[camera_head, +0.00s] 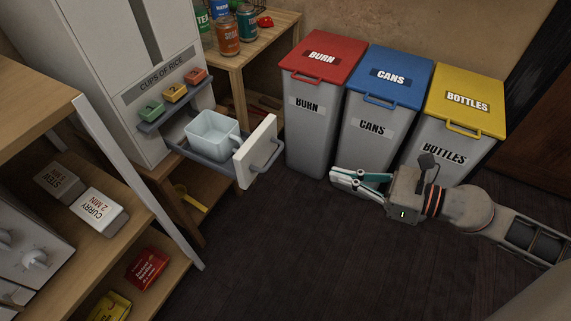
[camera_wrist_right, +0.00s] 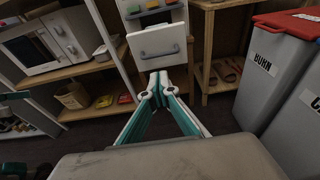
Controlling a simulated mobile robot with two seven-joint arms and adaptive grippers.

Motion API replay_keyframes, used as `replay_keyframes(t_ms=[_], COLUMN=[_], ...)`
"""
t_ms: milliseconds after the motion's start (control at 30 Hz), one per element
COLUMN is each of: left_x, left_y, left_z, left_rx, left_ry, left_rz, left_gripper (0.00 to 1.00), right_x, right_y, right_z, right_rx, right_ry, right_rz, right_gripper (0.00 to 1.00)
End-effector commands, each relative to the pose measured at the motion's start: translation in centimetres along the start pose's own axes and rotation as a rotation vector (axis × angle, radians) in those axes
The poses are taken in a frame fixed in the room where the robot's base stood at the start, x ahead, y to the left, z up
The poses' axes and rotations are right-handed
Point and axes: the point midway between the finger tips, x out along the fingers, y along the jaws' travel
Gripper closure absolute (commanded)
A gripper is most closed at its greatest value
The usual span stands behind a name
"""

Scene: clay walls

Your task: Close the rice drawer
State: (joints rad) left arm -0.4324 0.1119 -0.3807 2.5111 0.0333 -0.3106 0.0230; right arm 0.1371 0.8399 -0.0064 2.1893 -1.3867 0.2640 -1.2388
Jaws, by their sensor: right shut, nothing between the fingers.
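The rice drawer (camera_head: 257,152) stands pulled out from the white rice dispenser (camera_head: 140,60), with a grey handle on its white front. A clear measuring container (camera_head: 211,137) sits in it. In the right wrist view the drawer front (camera_wrist_right: 158,46) is straight ahead of the fingertips. My right gripper (camera_head: 334,177) is shut and empty, to the right of the drawer and apart from it, in front of the bins. It also shows in the right wrist view (camera_wrist_right: 158,80).
Red (camera_head: 322,58), blue (camera_head: 392,76) and yellow (camera_head: 467,102) lidded bins stand behind and beside my right gripper. A shelf (camera_head: 130,230) with boxes is at the left. A wooden table (camera_head: 262,50) with cans is at the back. The dark floor between is clear.

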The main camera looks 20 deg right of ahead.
Motion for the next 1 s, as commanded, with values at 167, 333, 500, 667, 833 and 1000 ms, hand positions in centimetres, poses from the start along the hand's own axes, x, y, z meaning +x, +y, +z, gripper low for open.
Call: replay_keyframes(t_ms=[167, 333, 500, 667, 833, 1000], left_x=[-0.1, -0.4, -0.7, -0.8, -0.8, -0.8], left_y=[-0.7, -1.8, -2.4, -2.9, -3.0, -3.0], left_z=[-1.0, -1.4, -0.9, -0.2, 0.0, 0.1], left_rx=[0.062, 0.138, 0.177, 0.193, 0.194, 0.193], left_ry=[0.005, -0.006, -0.03, -0.048, -0.051, -0.053], left_rz=[-0.011, -0.03, -0.041, -0.048, -0.049, -0.049], left_gripper=[0.15, 0.15, 0.15, 0.15, 0.15, 0.15], right_x=[1.8, 4.2, 7.2, 10.2, 12.3, 13.4], right_y=[-0.2, -0.3, -0.3, -0.2, -0.1, 0.0], right_z=[0.8, 1.2, 1.2, 0.8, 0.3, 0.1], right_rx=[-0.006, -0.006, -0.005, 0.0, 0.003, 0.005], right_ry=[-0.01, -0.014, -0.015, -0.01, -0.004, -0.002], right_rz=[-0.001, -0.004, -0.004, -0.003, -0.003, -0.001], right_gripper=[1.0, 1.0, 1.0, 1.0, 1.0, 1.0])
